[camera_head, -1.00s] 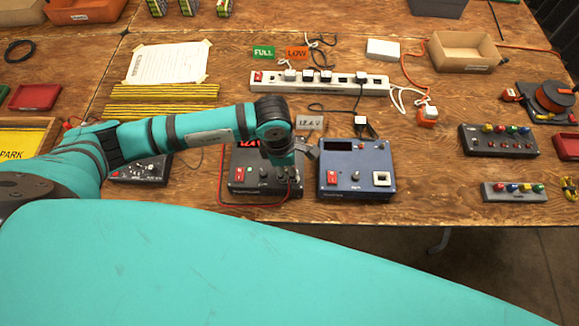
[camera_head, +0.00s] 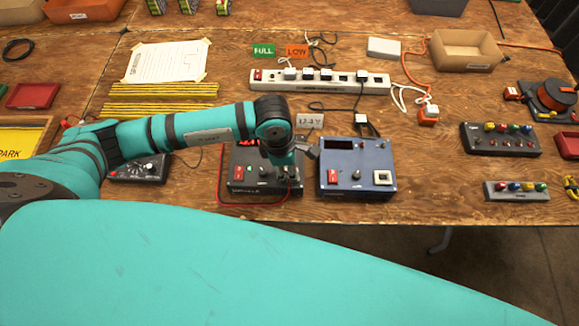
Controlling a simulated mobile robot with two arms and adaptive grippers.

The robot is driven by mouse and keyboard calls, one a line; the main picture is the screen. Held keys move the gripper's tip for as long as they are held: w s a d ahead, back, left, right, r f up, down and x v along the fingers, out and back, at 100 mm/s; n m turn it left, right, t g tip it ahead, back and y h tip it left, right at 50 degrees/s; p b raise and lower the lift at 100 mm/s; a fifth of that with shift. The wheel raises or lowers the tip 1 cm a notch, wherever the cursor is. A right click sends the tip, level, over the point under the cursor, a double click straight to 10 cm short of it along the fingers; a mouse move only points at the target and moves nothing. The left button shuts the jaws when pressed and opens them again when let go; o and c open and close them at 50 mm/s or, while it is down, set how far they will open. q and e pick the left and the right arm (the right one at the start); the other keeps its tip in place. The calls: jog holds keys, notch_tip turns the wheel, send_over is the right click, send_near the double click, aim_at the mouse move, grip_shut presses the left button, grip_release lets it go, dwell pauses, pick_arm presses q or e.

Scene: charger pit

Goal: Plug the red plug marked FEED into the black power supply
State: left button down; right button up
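The black power supply (camera_head: 240,187) stands near the table's front edge, with a red switch and knobs on its face. A thin red lead (camera_head: 220,175) loops around its left and front sides. My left arm reaches over it from the left, and its wrist covers the top right part of the supply. A small grey part of my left gripper (camera_head: 309,150) shows between the black supply and the blue supply; its fingertips are mostly hidden. I cannot make out a red plug marked FEED or whether the gripper holds it. My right gripper is not in view.
A blue power supply (camera_head: 355,178) stands close on the right. Behind are a 12.4 V card (camera_head: 309,121) and a white power strip (camera_head: 325,83) with plugs and cords. An orange plug (camera_head: 428,115) lies to the right. Bare wood lies between the blue supply and the button boxes.

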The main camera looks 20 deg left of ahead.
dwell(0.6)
pick_arm(q)
jog(key=c, duration=0.7)
grip_release()
jog(key=shift+c, duration=0.2)
jog(key=shift+r, duration=0.1)
jog(key=shift+r+p, duration=2.15)
jog(key=shift+r, duration=1.5)
